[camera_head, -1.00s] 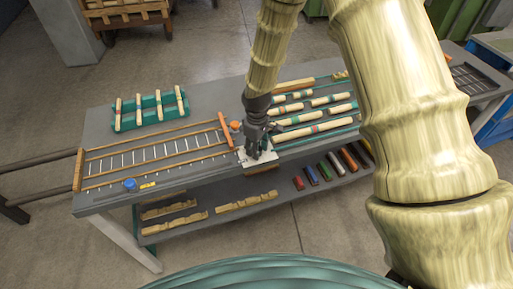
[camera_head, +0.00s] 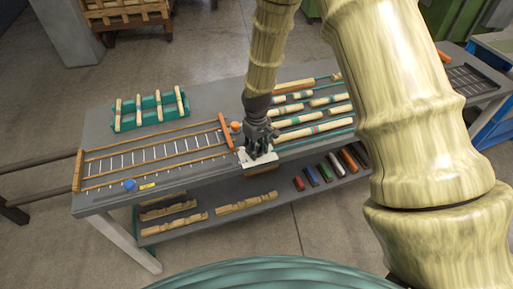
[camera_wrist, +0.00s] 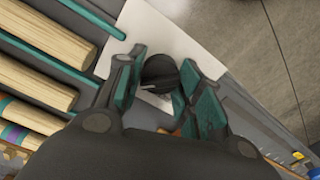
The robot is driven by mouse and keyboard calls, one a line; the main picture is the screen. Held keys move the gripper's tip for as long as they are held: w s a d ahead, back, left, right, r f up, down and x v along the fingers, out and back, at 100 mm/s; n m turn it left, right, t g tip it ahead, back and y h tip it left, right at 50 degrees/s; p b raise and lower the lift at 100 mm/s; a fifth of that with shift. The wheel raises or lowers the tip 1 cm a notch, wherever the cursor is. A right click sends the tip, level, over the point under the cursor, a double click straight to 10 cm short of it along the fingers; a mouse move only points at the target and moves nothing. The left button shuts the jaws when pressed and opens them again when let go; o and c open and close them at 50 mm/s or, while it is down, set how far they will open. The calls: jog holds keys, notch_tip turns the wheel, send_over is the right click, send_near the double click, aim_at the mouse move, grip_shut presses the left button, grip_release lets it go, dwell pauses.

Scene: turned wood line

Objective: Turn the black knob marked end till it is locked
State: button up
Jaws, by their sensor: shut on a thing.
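The black knob (camera_wrist: 160,72) sits on a white plate (camera_wrist: 177,35) at the front edge of the bench. In the wrist view my gripper (camera_wrist: 162,88) has its teal-lined fingers on both sides of the knob, shut on it. In the head view my gripper (camera_head: 258,156) is low over the white plate (camera_head: 266,163), and its fingers hide the knob. A pale mark shows on the knob's face, but the "end" marking cannot be read.
A slatted rack with orange bars (camera_head: 150,155) lies left of the gripper. Turned wooden pieces (camera_head: 312,132) lie to the right. A green holder (camera_head: 150,110) stands behind. Coloured blocks (camera_head: 325,173) lie on the lower shelf.

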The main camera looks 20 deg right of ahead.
aim_at(257, 147)
jog(key=shift+w, duration=0.1)
jog(key=o, duration=1)
jog(key=shift+o, duration=0.2)
jog(key=shift+r, duration=0.1)
notch_tip(257, 147, up, 12)
